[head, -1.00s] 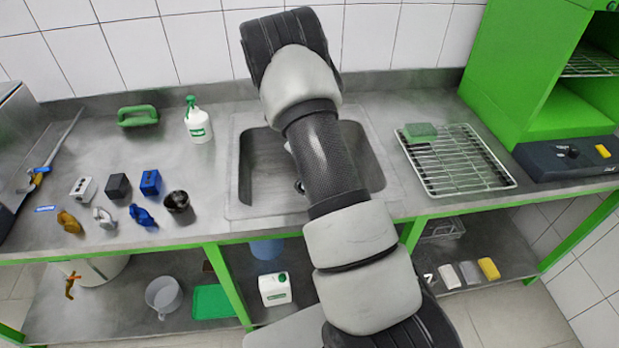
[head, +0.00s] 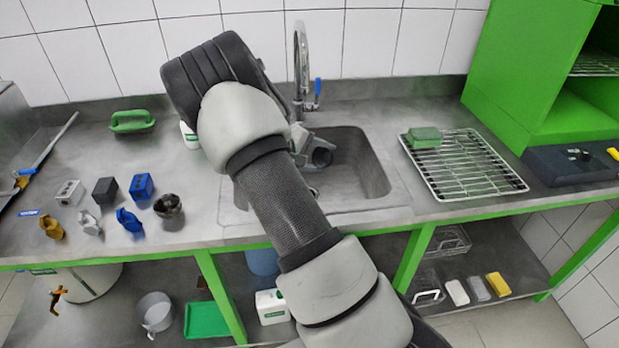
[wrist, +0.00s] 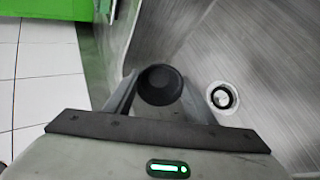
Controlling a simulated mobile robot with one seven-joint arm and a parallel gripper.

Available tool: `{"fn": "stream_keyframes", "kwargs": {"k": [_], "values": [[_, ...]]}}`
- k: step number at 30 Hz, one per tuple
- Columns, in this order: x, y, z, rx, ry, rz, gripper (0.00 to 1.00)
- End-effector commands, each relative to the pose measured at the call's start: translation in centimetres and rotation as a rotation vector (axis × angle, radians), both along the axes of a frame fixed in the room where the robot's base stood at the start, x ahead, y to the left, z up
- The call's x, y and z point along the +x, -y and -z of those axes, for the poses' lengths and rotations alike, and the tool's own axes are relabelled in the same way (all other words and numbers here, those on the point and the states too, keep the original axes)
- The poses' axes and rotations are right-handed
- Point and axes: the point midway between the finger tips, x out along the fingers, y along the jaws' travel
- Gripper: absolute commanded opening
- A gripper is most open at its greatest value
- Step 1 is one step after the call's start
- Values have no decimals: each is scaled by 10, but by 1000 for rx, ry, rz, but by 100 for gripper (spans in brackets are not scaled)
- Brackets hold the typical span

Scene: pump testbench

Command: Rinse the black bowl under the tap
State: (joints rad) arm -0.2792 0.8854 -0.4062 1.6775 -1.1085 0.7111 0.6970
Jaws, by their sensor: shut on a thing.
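The black bowl (wrist: 160,85) shows as a dark round shape between the two fingers of my gripper (wrist: 160,78) in the wrist view. My gripper is shut on it. The bowl's exact height above the basin is hard to tell. The tap (head: 300,60) stands behind the sink, with a blue lever (head: 317,88) on its right side. No water stream is visible. The drain (wrist: 222,97) lies right of the bowl in the wrist view.
A wire rack (head: 465,165) with a green sponge (head: 425,137) lies right of the sink. Blue, brown and grey parts and a dark cup-shaped piece (head: 168,206) stand to the left. My arm partly hides a white bottle (head: 189,136). A green cabinet (head: 545,70) bounds the right.

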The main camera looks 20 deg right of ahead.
Motion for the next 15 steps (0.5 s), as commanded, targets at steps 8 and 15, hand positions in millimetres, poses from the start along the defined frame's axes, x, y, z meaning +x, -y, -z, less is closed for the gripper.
{"fn": "stream_keyframes", "kwargs": {"k": [8,15], "values": [[-1,-5,3,-119,29,-4,26],[-2,-9,0,-267,68,-5,26]]}}
